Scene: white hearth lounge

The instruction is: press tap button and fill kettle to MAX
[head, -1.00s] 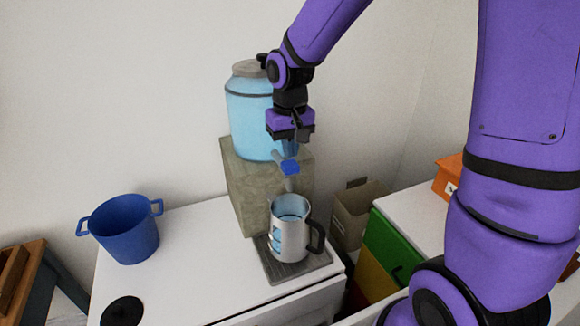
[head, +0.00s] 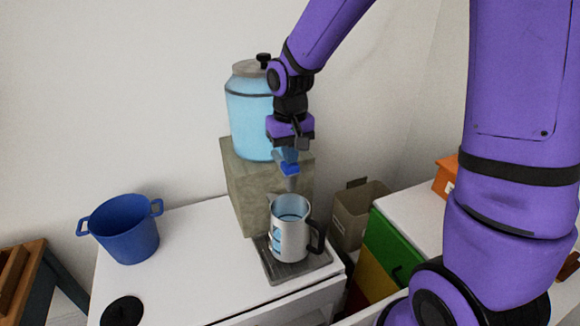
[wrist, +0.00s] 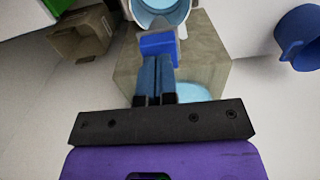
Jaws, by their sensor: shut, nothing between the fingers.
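A steel kettle (head: 290,238) with a dark handle stands upright on a drip tray (head: 277,277) under the tap. Its side window shows light blue. The blue tap button (head: 290,168) sits on the front of a water dispenser (head: 250,108) filled with light blue water. My gripper (head: 291,157) is shut and empty, pointing down right at the button. In the wrist view the shut fingertips (wrist: 155,62) reach the blue button (wrist: 158,43); I cannot tell whether they press it. The kettle's rim shows at the top edge. The tap's outlet and any stream are not clear.
The dispenser stands on a stone-like block (head: 244,182). A blue pot (head: 125,232) and a black disc (head: 122,311) are on the white counter (head: 185,262) to the left. An open brown box (head: 352,215) and coloured drawers (head: 392,245) stand to the right.

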